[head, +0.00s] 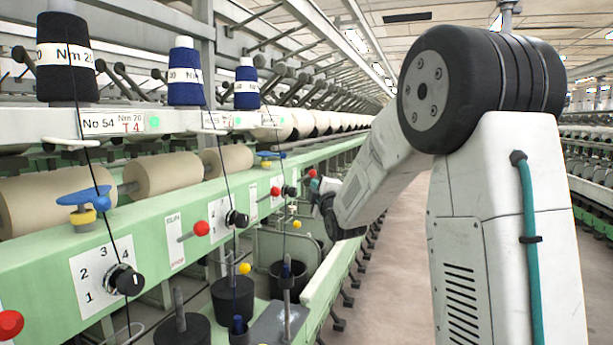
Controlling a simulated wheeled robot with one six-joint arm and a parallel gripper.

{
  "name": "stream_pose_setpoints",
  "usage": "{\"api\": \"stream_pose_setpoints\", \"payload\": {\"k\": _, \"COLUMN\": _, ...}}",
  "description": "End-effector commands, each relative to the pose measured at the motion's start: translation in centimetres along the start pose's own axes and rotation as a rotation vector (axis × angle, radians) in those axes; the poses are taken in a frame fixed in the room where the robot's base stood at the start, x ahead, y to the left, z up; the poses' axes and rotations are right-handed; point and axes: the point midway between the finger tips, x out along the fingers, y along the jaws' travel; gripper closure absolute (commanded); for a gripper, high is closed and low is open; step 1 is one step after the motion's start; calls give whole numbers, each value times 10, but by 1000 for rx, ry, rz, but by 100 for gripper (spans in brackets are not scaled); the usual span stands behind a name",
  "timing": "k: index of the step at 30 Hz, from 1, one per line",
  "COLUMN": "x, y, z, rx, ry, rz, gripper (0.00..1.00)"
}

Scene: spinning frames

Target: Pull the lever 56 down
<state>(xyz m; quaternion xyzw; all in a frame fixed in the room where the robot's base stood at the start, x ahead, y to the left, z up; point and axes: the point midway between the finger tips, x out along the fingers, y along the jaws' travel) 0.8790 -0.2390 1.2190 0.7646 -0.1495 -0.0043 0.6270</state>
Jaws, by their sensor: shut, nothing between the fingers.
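A row of red-knobbed levers runs along the green machine rail (150,232). The nearest red knob (10,324) is at the lower left. Further along are a second red knob (201,228), a third (275,191) and a fourth (312,173). The nearest sign reads No 54 (110,122). The numbers on the signs beyond it are too small to read, so I cannot tell which lever is 56. My gripper (317,186) is small in view at the end of my arm, close to the third and fourth knobs. It is shut and empty; contact with a knob cannot be told.
Black dials (126,280) and blue handles (83,197) stick out from the rail. Thread cones (68,60) stand above, with threads hanging down in front. Dark cylinders (232,297) stand below the rail. The aisle floor (395,225) is clear to the right of the machine.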

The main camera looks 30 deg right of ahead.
Motion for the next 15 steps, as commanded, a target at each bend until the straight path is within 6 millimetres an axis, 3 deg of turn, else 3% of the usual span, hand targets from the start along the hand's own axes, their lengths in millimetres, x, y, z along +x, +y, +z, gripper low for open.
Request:
{"api": "stream_pose_setpoints", "payload": {"k": 8, "x": 3, "y": 0, "z": -1, "rx": 2, "ry": 0, "rz": -1, "gripper": 100}}
{"api": "stream_pose_setpoints", "payload": {"k": 15, "x": 37, "y": -1, "z": -1, "rx": 3, "ry": 1, "rz": -3, "gripper": 100}}
